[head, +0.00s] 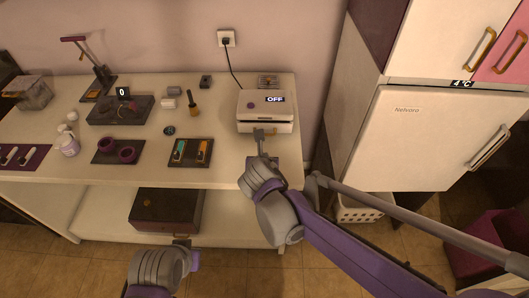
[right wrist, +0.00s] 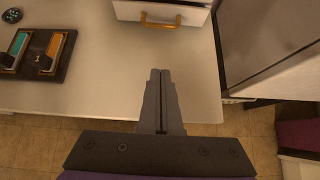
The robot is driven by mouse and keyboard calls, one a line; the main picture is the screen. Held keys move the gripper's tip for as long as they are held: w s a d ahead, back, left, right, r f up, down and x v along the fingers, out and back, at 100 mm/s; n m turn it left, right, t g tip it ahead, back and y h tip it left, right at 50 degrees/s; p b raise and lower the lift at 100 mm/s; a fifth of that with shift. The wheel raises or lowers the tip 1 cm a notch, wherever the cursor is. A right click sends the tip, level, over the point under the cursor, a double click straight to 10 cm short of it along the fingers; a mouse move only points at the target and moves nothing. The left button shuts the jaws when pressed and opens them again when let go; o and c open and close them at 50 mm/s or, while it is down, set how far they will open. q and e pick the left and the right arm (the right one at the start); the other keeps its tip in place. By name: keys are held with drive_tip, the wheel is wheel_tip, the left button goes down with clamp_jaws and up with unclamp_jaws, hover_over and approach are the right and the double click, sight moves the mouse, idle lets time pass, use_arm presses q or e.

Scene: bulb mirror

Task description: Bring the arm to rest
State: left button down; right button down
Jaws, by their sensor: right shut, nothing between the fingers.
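My right gripper (head: 261,143) reaches in from the right, over the front right part of the white table (head: 225,150). In the right wrist view its two fingers (right wrist: 161,75) are together, with nothing between them. They point toward a gold handle (right wrist: 160,23) on the front of a white box-shaped device (head: 265,108) and are apart from it in that view. My left gripper (head: 182,242) is low at the bottom of the head view, in front of the lower shelf. It is small there, and its fingers are not clear.
The device's display reads OFF. A tray with teal and orange pieces (head: 189,152) lies to its left; in the wrist view it is at upper left (right wrist: 35,52). A white fridge (head: 430,135) stands right of the table. A brown box (head: 167,210) sits on the lower shelf.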

drive_tip(key=shift+s+r, duration=0.3)
drive_tip(key=shift+s, duration=0.1)
drive_tip(key=s+d+r+m+g+p, duration=0.1)
drive_tip(key=s+d+r+m+p, duration=0.1)
drive_tip(key=s+d+m, duration=0.45)
drive_tip(key=s+d+r+m+g+p, duration=0.1)
drive_tip(key=s+d+r+m+p, duration=0.2)
drive_tip(key=d+m, duration=0.55)
drive_tip(key=s+d+m+g+p, duration=0.2)
drive_tip(key=s+d+m+p, duration=0.1)
drive_tip(key=s+m, duration=1.1)
drive_tip(key=m+p, duration=0.1)
drive_tip(key=m, duration=0.5)
drive_tip(key=shift+d+f+g, duration=0.25)
drive_tip(key=shift+d+g, duration=0.05)
